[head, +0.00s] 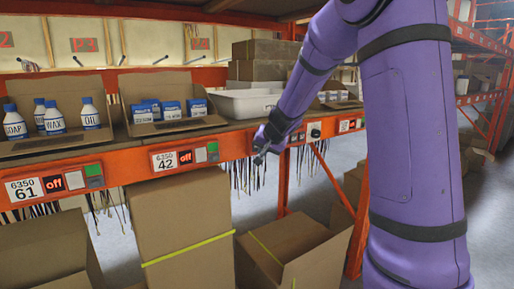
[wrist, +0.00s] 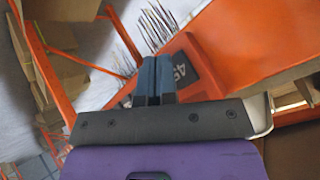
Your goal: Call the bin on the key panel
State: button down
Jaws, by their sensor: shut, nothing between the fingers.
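Orange key panels line the front beam of the rack. The panel labelled 6350 61 (head: 50,185) is at the left, and the panel labelled 6350 42 (head: 183,157) is in the middle. Each has a red "off" display and small green, grey and red keys. My gripper (head: 260,154) is shut and empty at the beam, right of the 42 panel, apart from its keys. In the wrist view my gripper (wrist: 155,68) points at an orange panel whose dark label (wrist: 182,70) is turned sideways and partly hidden by the fingers. My arm partly covers the beam farther right, where another red display (head: 346,125) shows.
The shelf above holds cartons of bottles (head: 54,117), a carton of blue boxes (head: 170,109) and a white bin (head: 243,103). Cardboard boxes (head: 180,220) stand below the beam. Dark cables (head: 250,178) hang under it. Grey floor shows between the boxes.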

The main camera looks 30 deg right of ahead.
jog(key=shift+s, duration=2.45)
jog(key=shift+d, duration=0.1)
